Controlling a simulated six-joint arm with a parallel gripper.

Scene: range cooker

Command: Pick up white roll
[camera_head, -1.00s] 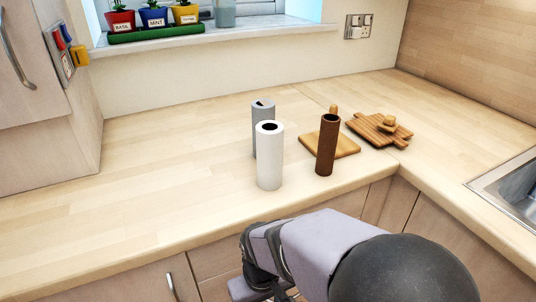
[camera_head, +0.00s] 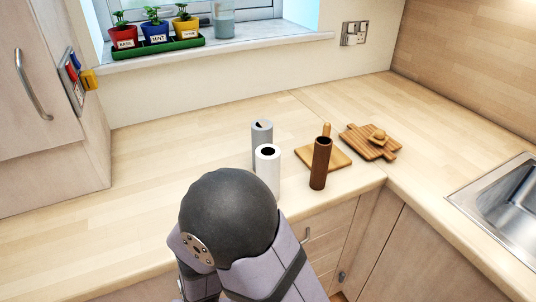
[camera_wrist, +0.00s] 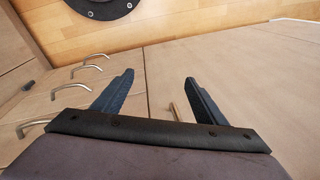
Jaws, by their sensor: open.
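The white roll (camera_head: 268,168) stands upright on the wooden counter in the head view, with a dark hole in its top. My arm hides part of its lower left side. A grey roll (camera_head: 261,131) stands close behind it, and a brown roll (camera_head: 320,163) stands to its right. My gripper (camera_wrist: 160,78) is open and empty in the wrist view, facing cabinet fronts and the floor. The wrist view shows no roll. In the head view my arm hides the gripper or it lies out of frame.
A wooden board with a peg (camera_head: 322,157) and a striped cutting board (camera_head: 370,143) lie to the right. A sink (camera_head: 500,210) is at the far right. Potted herbs (camera_head: 156,31) stand on the windowsill. The counter left of the rolls (camera_head: 150,170) is clear.

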